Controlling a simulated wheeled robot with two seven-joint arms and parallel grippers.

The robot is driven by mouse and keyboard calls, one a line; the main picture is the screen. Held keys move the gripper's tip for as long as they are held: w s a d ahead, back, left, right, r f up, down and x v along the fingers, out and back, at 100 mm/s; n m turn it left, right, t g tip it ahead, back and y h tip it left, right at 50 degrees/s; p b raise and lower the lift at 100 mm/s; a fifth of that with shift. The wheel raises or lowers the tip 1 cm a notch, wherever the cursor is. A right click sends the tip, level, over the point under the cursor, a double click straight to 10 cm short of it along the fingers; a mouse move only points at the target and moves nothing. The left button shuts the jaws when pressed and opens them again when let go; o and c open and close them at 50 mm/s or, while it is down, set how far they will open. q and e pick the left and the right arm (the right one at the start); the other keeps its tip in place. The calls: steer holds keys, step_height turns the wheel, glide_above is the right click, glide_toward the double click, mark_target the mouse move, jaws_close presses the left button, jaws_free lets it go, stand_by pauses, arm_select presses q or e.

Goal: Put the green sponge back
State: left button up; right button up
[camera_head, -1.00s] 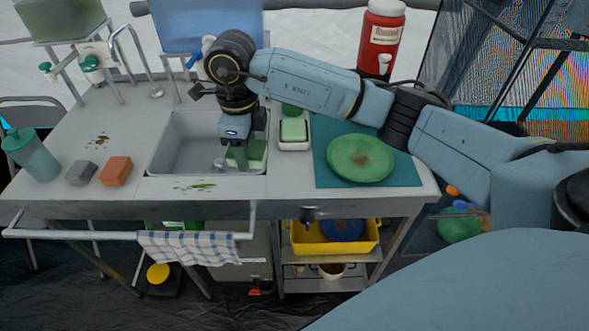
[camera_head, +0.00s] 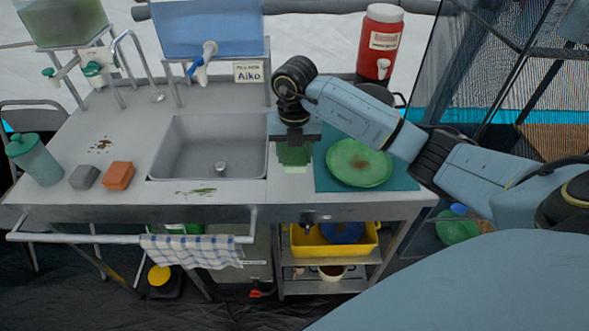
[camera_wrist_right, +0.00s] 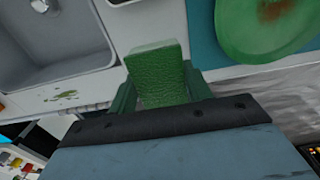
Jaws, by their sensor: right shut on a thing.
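My right gripper (camera_head: 294,158) is shut on the green sponge (camera_wrist_right: 158,75), whose textured face shows between the two green fingers in the right wrist view. In the head view the gripper hangs pointing down over the counter strip between the sink (camera_head: 207,147) and the teal mat (camera_head: 402,179). The fingers hide most of the sponge there. The dish that stood on this strip is hidden behind the gripper in the head view; a pale rim (camera_wrist_right: 118,2) at the top of the right wrist view may be its edge. My left gripper is not in view.
A green plate (camera_head: 358,163) lies on the mat, right of the gripper. The sink is empty. An orange sponge (camera_head: 118,176), a grey block (camera_head: 85,177) and a teal bottle (camera_head: 34,158) stand at the left. A red drink jug (camera_head: 381,45) stands behind.

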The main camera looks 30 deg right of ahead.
mark_target(295, 177)
steer(key=shift+f, duration=2.65)
steer(key=shift+f+b, duration=0.15)
steer(key=shift+b, duration=0.2)
steer(key=o, duration=0.9)
step_height(295, 177, up, 12)
steer(key=shift+r+p, duration=0.2)
steer(key=shift+p, duration=0.4)
